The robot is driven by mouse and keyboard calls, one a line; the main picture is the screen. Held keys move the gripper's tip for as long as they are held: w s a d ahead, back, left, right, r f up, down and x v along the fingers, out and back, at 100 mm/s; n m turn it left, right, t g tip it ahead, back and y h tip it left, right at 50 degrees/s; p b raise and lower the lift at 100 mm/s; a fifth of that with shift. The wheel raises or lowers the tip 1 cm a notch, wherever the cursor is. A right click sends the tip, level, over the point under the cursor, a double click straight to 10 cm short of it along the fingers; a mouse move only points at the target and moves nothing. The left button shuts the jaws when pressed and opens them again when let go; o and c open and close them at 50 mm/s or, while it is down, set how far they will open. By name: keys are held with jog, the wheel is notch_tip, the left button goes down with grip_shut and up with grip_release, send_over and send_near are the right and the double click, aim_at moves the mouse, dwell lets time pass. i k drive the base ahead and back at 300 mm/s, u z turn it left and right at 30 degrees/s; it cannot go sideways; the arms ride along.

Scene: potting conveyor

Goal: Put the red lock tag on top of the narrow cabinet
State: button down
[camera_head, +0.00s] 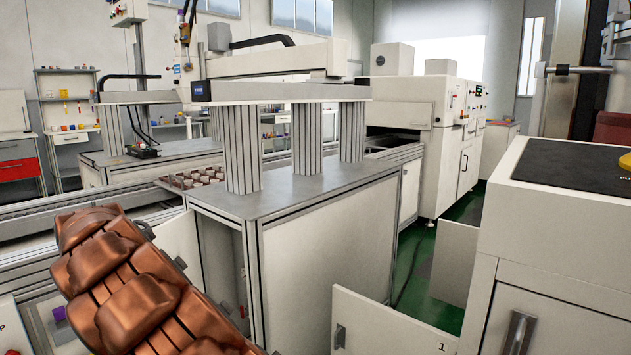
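I cannot make out a red lock tag in this view. A white cabinet (540,240) stands close at the right, with a black panel (580,166) and part of a yellow item (625,160) on its top. I cannot tell whether this is the narrow cabinet. My gripper is not in view, so its state and anything in it are hidden.
A copper-coloured segmented body blocks the lower left. A grey-topped bench (310,205) with metal posts stands in the middle, with open doors below. An open door marked 1 (385,325) juts out at the front. Green floor (415,260) shows between bench and cabinet.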

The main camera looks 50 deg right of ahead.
aim_at(317, 183)
jog(key=u, duration=1.45)
jog(key=i, duration=0.8)
jog(key=z, duration=2.6)
